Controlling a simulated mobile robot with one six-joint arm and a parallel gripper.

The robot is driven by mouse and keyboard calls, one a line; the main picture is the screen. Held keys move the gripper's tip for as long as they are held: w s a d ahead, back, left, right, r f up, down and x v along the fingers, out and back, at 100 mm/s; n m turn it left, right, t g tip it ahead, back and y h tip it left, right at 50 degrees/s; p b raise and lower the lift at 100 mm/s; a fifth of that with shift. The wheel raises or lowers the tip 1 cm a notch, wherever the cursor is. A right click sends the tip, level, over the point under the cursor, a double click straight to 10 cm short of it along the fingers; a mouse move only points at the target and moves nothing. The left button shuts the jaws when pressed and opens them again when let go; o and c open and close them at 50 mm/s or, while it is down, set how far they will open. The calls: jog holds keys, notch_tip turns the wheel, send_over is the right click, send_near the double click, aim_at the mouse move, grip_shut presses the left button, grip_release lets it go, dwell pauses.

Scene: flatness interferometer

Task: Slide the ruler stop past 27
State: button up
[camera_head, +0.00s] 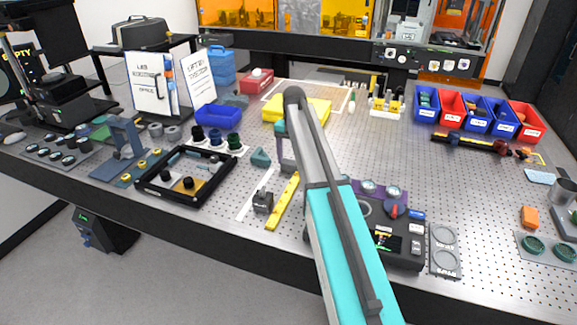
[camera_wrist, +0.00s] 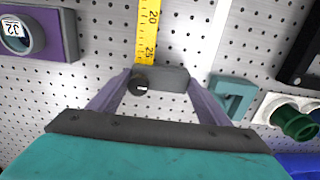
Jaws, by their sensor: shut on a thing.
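A yellow ruler (camera_head: 283,203) lies on the perforated table, and in the wrist view (camera_wrist: 149,28) its 20 and 25 marks show. The ruler stop (camera_wrist: 168,78) is a dark grey bar with a round black knob. It lies across the ruler just past the 25 mark; the exact reading under its edge cannot be told. My gripper (camera_wrist: 160,82) has its two purple fingers shut on the ends of the stop.
A teal block (camera_head: 260,158) stands close beside my gripper. A small dark block (camera_head: 263,202) stands left of the ruler. A black-framed tray (camera_head: 160,193) is farther left, and a dark control box (camera_head: 400,252) is to the right. A yellow pad (camera_head: 318,106) lies behind.

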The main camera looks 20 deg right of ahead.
jog(key=shift+w+d, duration=0.3)
jog(key=shift+w, duration=0.35)
jog(key=o, duration=1.5)
notch_tip(320, 180, up, 14)
jog(key=p, duration=0.7)
jog(key=shift+s+f, duration=0.1)
jog(key=shift+f, duration=0.05)
